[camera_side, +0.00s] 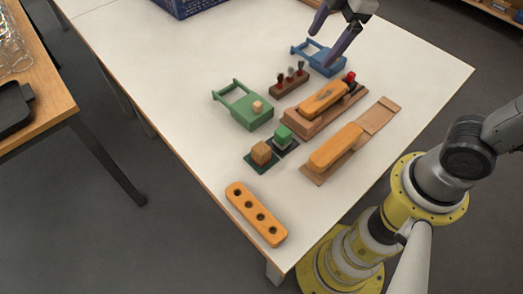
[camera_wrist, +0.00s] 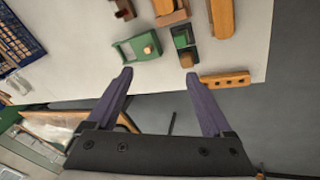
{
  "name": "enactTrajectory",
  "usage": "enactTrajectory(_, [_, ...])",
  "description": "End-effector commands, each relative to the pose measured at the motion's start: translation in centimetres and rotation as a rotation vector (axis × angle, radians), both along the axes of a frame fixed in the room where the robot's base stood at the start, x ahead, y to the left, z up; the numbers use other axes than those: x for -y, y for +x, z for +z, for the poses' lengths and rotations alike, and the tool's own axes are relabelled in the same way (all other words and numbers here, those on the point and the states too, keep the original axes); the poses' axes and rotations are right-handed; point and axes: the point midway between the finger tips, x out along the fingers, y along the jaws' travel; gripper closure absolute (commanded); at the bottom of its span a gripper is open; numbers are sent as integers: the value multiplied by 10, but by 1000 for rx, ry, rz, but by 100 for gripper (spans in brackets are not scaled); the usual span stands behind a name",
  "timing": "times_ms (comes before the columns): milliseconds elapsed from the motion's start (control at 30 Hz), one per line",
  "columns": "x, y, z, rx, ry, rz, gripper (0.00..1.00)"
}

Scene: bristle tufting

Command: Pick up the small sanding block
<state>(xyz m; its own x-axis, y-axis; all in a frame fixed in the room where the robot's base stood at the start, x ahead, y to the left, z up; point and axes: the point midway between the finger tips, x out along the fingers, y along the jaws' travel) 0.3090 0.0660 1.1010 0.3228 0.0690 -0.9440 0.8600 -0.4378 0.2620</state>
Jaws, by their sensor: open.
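No block is clearly marked as the small sanding block. A small pale wooden block (camera_side: 257,106) sits on a green handled board (camera_side: 245,117); in the wrist view the block (camera_wrist: 148,49) is small. A larger brown wooden block (camera_side: 261,153) stands on a dark green mat, beside a green-topped block (camera_side: 283,134) on a dark mat. In the wrist view the brown block (camera_wrist: 187,58) lies just beyond the right fingertip. My gripper (camera_side: 321,47) is open and empty, above the table's far part near a blue handled board (camera_side: 322,60). Its purple fingers (camera_wrist: 158,77) are wide apart.
An orange bar with several holes (camera_side: 256,213) lies near the table's front edge. Two orange-topped wooden pieces (camera_side: 323,98) (camera_side: 336,147) lie to the right. A brown rack (camera_side: 289,82) holds small upright pieces. A blue crate (camera_side: 183,6) stands at the back. The table's left is clear.

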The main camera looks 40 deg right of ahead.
Motion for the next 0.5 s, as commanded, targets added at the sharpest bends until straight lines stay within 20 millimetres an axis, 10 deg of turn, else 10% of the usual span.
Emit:
enactTrajectory(200, [-67, 44, -68, -157, -88, 309, 15])
enactTrajectory(500, [-113, 36, -138, -308, -140, 431, 15])
